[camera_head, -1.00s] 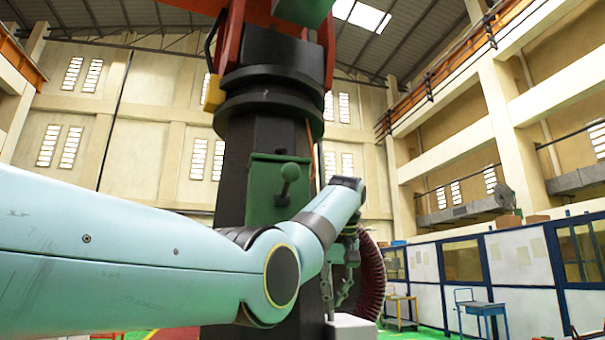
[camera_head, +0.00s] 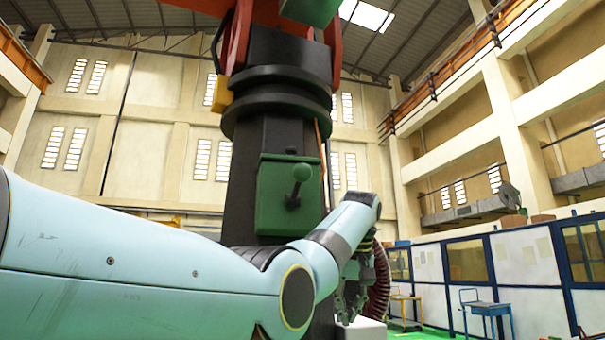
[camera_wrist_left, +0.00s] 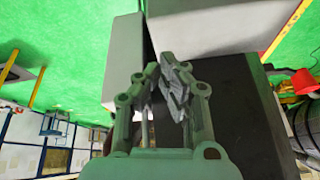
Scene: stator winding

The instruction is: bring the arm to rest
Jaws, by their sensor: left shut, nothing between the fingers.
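My left arm comes in from the left in the head view, and its forearm bends down at the wrist. My left gripper (camera_head: 350,300) hangs below the wrist, right of the dark machine column (camera_head: 290,150). In the left wrist view the left gripper (camera_wrist_left: 165,85) has its fingers together with nothing between them. It points over a dark surface (camera_wrist_left: 235,115) and grey blocks (camera_wrist_left: 215,25). My right gripper is in neither view.
A green box with a lever (camera_head: 288,195) is on the column, behind my forearm. A dark red ribbed hose (camera_head: 380,280) is just right of the gripper. A blue trolley (camera_head: 486,308) stands at the right on green floor, before blue-framed partitions (camera_head: 520,262).

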